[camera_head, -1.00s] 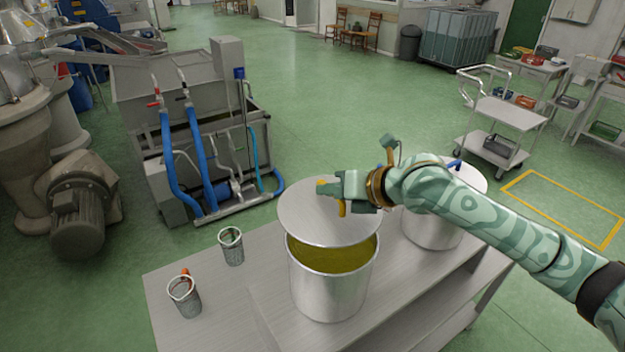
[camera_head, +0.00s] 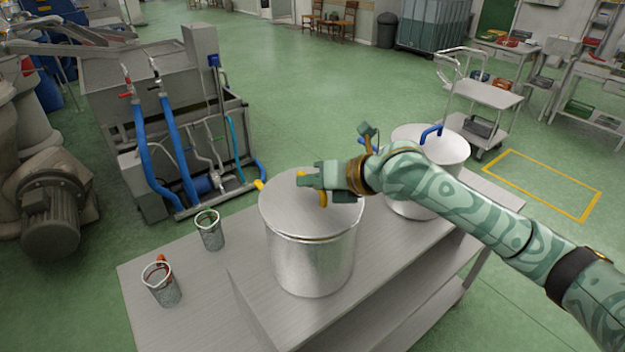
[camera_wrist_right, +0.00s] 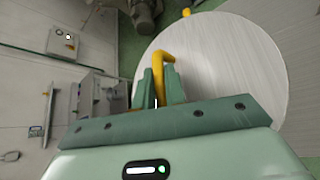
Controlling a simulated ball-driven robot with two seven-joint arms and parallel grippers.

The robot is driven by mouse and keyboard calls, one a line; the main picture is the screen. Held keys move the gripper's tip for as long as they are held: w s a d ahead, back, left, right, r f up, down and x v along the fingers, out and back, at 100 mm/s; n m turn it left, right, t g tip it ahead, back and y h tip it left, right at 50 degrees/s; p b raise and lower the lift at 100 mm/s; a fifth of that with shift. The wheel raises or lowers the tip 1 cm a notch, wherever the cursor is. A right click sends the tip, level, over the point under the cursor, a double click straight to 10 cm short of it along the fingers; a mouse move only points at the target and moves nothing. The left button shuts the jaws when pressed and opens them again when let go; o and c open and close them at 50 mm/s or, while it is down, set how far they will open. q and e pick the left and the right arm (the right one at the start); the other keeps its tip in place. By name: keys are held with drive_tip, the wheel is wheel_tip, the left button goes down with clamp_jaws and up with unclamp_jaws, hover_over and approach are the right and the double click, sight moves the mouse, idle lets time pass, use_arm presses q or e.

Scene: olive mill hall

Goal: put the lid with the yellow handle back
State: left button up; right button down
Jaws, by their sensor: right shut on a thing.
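The lid with the yellow handle (camera_head: 285,212) lies over the top of the near steel pot (camera_head: 310,262) and covers its opening. A thin dark line shows at the front between lid and rim, so I cannot tell if it is fully seated. My right gripper (camera_head: 310,180) is above the lid, shut on its yellow handle. In the right wrist view the lid (camera_wrist_right: 225,65) fills the right side, and the yellow handle (camera_wrist_right: 172,75) is at the fingers (camera_wrist_right: 158,88). My left gripper is not in view.
A second pot (camera_head: 440,150) with a blue-handled lid stands behind to the right on the steel bench (camera_head: 210,285). Two mesh cups, one nearer (camera_head: 163,288) and one farther (camera_head: 210,232), stand at the bench's left. A trolley (camera_head: 490,105) is farther right.

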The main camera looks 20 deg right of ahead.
drive_tip(key=shift+f, duration=0.45)
drive_tip(key=c, duration=1.4)
unclamp_jaws()
drive_tip(key=shift+o, duration=0.2)
drive_tip(key=shift+b, duration=0.3)
